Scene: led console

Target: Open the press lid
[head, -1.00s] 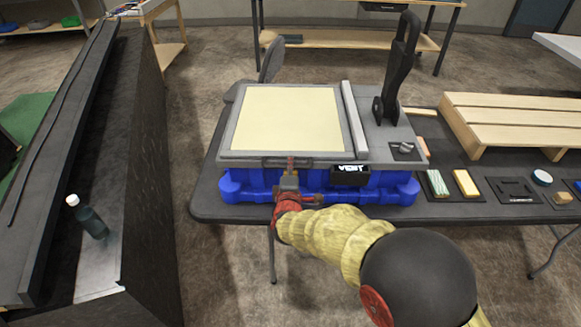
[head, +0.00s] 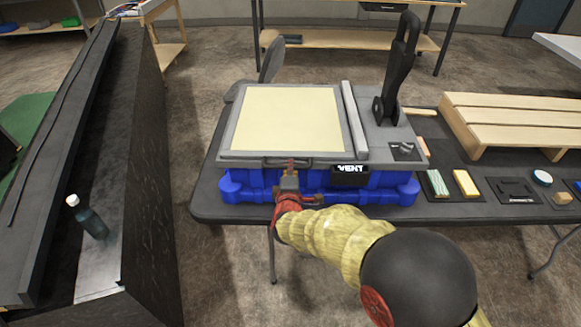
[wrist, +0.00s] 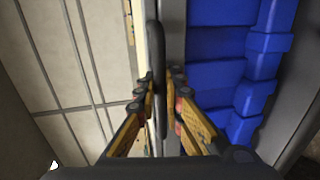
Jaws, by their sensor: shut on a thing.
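The press stands on a dark table, with a blue base (head: 385,188) and a grey-framed lid with a cream panel (head: 290,118) lying flat on top. A dark bar handle (head: 272,162) runs along the lid's front edge; it also shows in the wrist view (wrist: 153,50). My gripper (head: 289,170) is at the front of the press, and in the wrist view its fingers (wrist: 160,82) are closed around the handle, one on each side. The fingertips' exact contact is partly hidden by the handle.
A black upright lever (head: 397,70) stands at the press's right rear. A black label block (head: 350,168) is on its front. A sponge (head: 466,183), small items and a wooden pallet (head: 515,115) lie to the right.

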